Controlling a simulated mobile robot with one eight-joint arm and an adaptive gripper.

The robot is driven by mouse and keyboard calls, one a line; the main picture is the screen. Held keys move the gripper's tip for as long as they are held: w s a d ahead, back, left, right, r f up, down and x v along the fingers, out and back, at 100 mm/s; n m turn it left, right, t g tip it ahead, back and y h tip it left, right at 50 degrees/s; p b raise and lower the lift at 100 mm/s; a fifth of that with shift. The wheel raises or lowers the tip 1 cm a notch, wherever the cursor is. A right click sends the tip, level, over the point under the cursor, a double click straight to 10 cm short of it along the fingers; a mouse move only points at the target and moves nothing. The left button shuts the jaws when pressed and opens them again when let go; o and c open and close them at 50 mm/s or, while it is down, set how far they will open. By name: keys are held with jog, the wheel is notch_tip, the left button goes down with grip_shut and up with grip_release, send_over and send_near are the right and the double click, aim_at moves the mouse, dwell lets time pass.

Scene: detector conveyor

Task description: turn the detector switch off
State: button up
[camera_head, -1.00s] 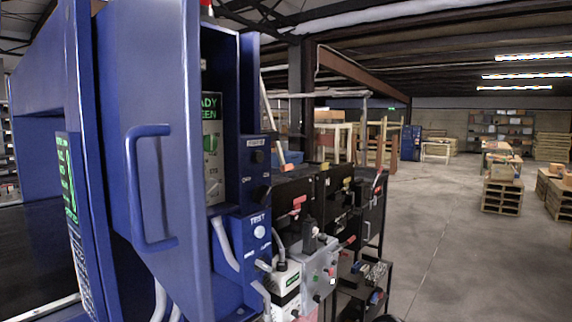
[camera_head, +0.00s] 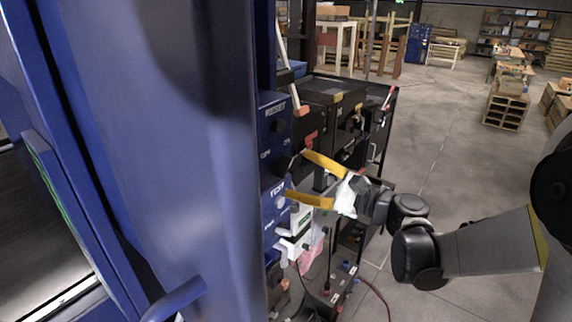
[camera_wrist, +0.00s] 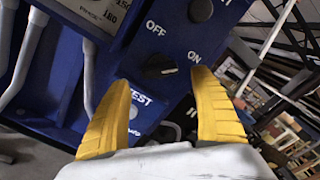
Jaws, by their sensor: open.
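The detector switch is a black rotary knob (camera_wrist: 159,66) on a blue control box. OFF is printed to its upper left and ON to its upper right in the wrist view. The knob's light mark seems to lie towards the ON side. My gripper (camera_wrist: 161,78) is open, with one yellow finger on each side below the knob; contact cannot be told. In the head view my gripper (camera_head: 298,176) reaches from the right towards the blue control box (camera_head: 272,125), its fingers spread and empty. The box's face is seen at a steep angle there.
A big blue cabinet door (camera_head: 190,130) with a handle (camera_head: 175,299) fills the left of the head view. A black tool cart (camera_head: 345,115) stands behind my gripper. A blue TEST box (camera_wrist: 135,100) lies below the knob box. Open floor (camera_head: 440,150) extends to the right.

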aim_at(285, 168)
jog(key=shift+x, duration=2.4)
jog(key=shift+d, duration=0.1)
jog(key=c, duration=1.2)
